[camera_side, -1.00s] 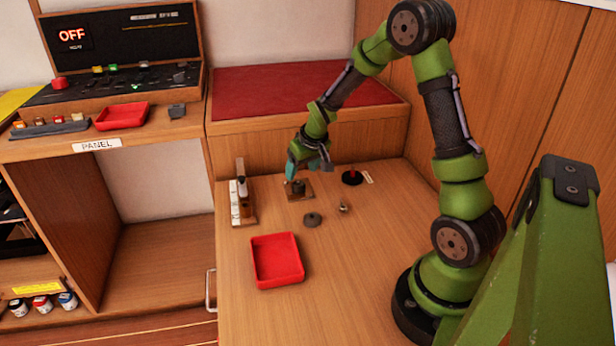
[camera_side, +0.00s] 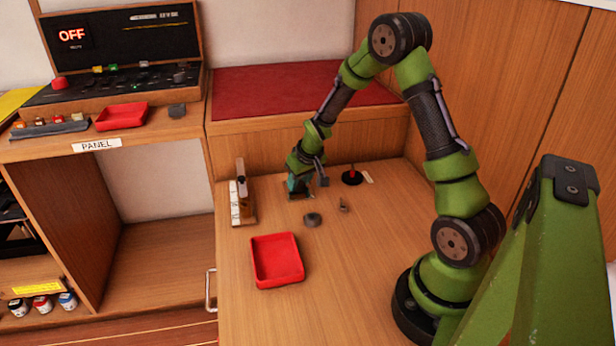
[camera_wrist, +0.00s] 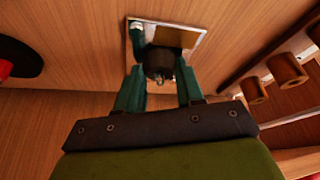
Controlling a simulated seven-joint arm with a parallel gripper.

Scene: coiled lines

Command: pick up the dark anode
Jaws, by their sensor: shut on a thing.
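The dark anode (camera_wrist: 158,62) is a dark round piece on a small square plate (camera_wrist: 197,28) with a pale rim, in the wrist view. My gripper (camera_wrist: 160,75) has its two teal fingers on either side of the anode and is shut on it. In the side view my gripper (camera_side: 298,188) points down at the table, behind the red tray. There the fingers and wrist hide most of the anode and plate. I cannot tell whether the anode is clear of the plate.
A wooden stand (camera_side: 242,205) is close on the left. A dark disc (camera_side: 313,219), a small metal piece (camera_side: 343,205) and a black round base with a red top (camera_side: 352,177) lie to the right. A red tray (camera_side: 277,260) is in front.

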